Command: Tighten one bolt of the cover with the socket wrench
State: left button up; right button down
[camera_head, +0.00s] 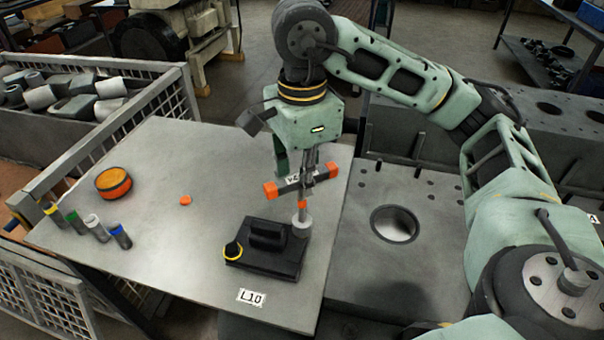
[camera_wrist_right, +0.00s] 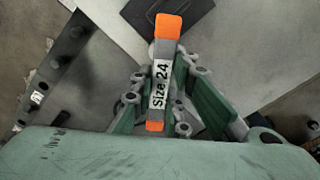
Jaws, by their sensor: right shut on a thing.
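The socket wrench (camera_head: 273,190) has a dark bar handle with orange ends and a shaft pointing down. My right gripper (camera_head: 308,172) is shut on its handle from above. In the right wrist view, the handle (camera_wrist_right: 161,84) reads "Size 24" and lies between the green fingers (camera_wrist_right: 160,98). The wrench's lower end meets a grey cylinder (camera_head: 302,228) at the back right corner of a black block (camera_head: 265,262); I cannot tell whether they are joined. I cannot make out a cover or its bolt for certain. My left gripper is not in view.
The block stands on a grey table (camera_head: 150,210) with an orange-and-black round container (camera_head: 113,183), a small orange piece (camera_head: 185,200) and several colour-topped cylinders (camera_head: 96,228). A grey metal block (camera_head: 430,255) with a large hole lies right. Mesh crates (camera_head: 140,105) border the left.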

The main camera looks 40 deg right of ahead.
jog(key=m, duration=1.2)
jog(key=shift+m+p, duration=0.4)
jog(key=m, duration=0.4)
jog(key=shift+m, duration=0.3)
